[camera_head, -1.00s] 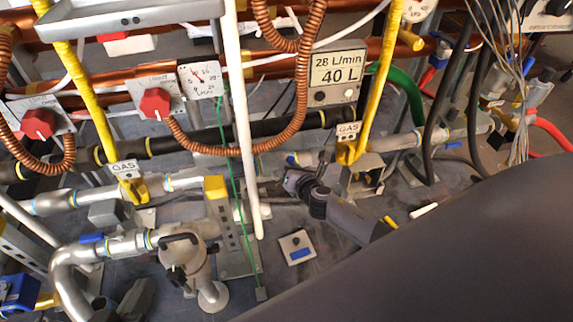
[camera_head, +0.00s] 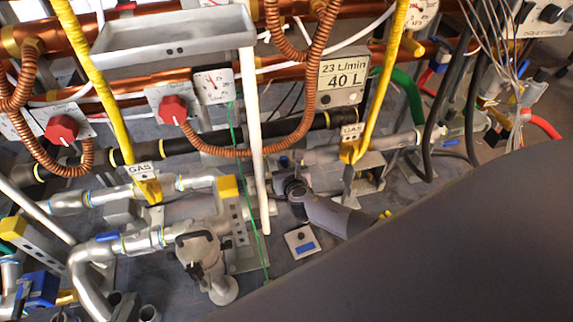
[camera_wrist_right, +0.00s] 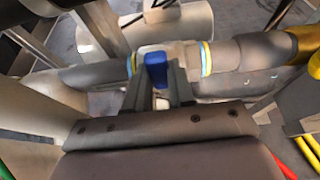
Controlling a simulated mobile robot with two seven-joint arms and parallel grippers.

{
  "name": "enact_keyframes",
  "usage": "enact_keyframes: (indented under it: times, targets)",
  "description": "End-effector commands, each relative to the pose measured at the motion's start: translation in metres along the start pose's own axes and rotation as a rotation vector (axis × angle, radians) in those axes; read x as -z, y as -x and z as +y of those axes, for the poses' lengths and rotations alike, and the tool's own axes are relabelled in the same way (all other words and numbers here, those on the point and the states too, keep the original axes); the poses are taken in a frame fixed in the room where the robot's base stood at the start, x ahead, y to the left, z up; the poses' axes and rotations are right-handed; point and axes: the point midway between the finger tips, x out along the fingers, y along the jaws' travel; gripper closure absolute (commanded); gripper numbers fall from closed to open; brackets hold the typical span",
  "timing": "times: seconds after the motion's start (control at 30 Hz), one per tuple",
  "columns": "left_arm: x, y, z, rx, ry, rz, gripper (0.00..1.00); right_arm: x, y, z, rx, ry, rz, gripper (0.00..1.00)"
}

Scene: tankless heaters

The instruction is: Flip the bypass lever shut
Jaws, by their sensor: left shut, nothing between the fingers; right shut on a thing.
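A blue lever (camera_wrist_right: 156,70) on a grey pipe lies between the fingers of my right gripper (camera_wrist_right: 157,95) in the right wrist view. These fingers are shut on it. I cannot make out my left gripper in either view.
Yellow gas pipes, copper coils and a white upright pole (camera_head: 256,150) stand close around my right gripper. Another blue lever (camera_head: 107,237) is on a pipe at left. My dark right arm covers the lower right.

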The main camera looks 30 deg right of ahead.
Motion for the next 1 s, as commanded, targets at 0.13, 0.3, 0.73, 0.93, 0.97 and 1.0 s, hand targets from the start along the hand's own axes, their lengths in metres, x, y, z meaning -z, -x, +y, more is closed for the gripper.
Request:
enact_keyframes:
  times: [0.13, 0.3, 0.73, 0.93, 0.97, 1.0]
  targets:
    - [0.000, 0.000, -0.001, 0.002, -0.003, 0.000, 1.00, -0.006, -0.003, -0.001, 0.005, 0.011, -0.010, 1.00]
    - [-0.001, 0.000, -0.001, 0.002, -0.003, -0.001, 1.00, -0.006, -0.003, -0.001, 0.005, 0.012, -0.010, 1.00]
    - [-0.002, 0.000, -0.001, 0.001, -0.002, -0.005, 1.00, -0.003, -0.001, 0.000, 0.003, 0.009, -0.006, 0.51]
    - [0.006, 0.005, -0.002, 0.008, -0.008, -0.007, 1.00, -0.005, 0.012, 0.000, 0.003, 0.009, -0.004, 0.51]
    - [0.007, 0.006, -0.003, 0.011, -0.010, -0.007, 1.00, -0.006, 0.016, 0.000, 0.002, 0.009, -0.004, 0.51]
    - [0.009, 0.007, -0.004, 0.017, -0.012, -0.009, 1.00, -0.006, 0.021, 0.000, 0.002, 0.010, -0.004, 0.51]
